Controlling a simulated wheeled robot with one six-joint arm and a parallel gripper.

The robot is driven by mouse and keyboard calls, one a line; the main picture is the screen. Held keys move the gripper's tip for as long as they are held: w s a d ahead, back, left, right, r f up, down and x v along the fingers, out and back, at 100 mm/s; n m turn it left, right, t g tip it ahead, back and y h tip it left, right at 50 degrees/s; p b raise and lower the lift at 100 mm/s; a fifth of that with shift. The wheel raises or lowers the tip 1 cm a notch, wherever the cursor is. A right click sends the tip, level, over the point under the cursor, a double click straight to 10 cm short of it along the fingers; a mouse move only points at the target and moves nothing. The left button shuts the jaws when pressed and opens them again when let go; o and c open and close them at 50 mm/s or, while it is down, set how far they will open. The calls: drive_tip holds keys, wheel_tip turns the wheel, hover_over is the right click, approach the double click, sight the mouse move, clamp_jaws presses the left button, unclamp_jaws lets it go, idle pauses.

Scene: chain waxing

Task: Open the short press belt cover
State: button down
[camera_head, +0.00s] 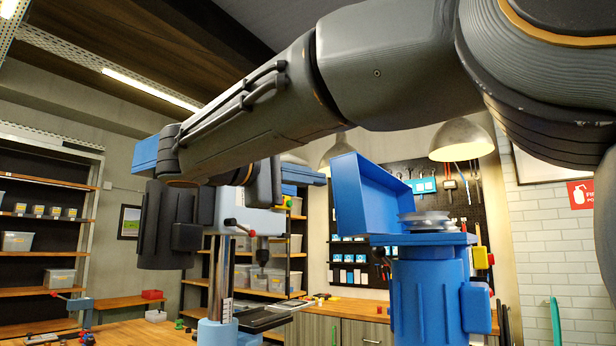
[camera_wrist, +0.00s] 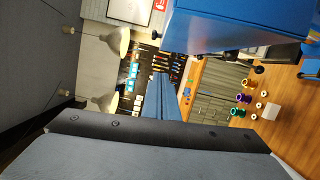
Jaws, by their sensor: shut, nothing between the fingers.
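In the head view a blue press (camera_head: 430,295) stands at the right. Its blue belt cover (camera_head: 362,195) is tipped up on its left side, and the grey stepped pulleys (camera_head: 428,220) show on top. Blue fingers of my gripper (camera_head: 306,175) show beyond my arm, to the left of the raised cover and apart from it. In the wrist view my gripper (camera_wrist: 164,84) is shut and empty, and a large blue panel (camera_wrist: 235,25) fills the upper right. I cannot tell for sure which press is the short one.
A second press with a bright column (camera_head: 221,280) stands left of it, partly hidden by my arm. Shelves (camera_head: 40,260) line the left wall. A tool board (camera_head: 440,195) hangs behind. Several coloured spools (camera_wrist: 245,98) stand on the wooden bench (camera_wrist: 300,110).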

sight(367, 171)
drive_tip(key=d+p, duration=0.1)
drive_tip(key=d, duration=0.1)
drive_tip(key=w+d+p, duration=0.1)
drive_tip(key=d, duration=0.1)
drive_tip(key=d+p, duration=0.1)
drive_tip(key=d, duration=0.2)
drive_tip(key=shift+w+r, duration=0.25)
drive_tip(key=shift+w, duration=0.05)
drive_tip(key=shift+d, duration=0.15)
drive_tip(key=d+m+b, duration=0.1)
drive_tip(key=s+d+r+m+b, duration=0.1)
drive_tip(key=b, duration=0.1)
drive_tip(key=m+b, duration=0.1)
drive_tip(key=b, duration=0.1)
drive_tip(key=shift+s+d+r, duration=0.25)
drive_tip(key=shift+s+d, duration=0.1)
drive_tip(key=shift+d, duration=0.05)
drive_tip(key=shift+s+d+r+m+b, duration=0.3)
drive_tip(key=shift+d+m+b, duration=0.05)
drive_tip(key=shift+d+m, duration=0.1)
drive_tip(key=shift+a, duration=0.1)
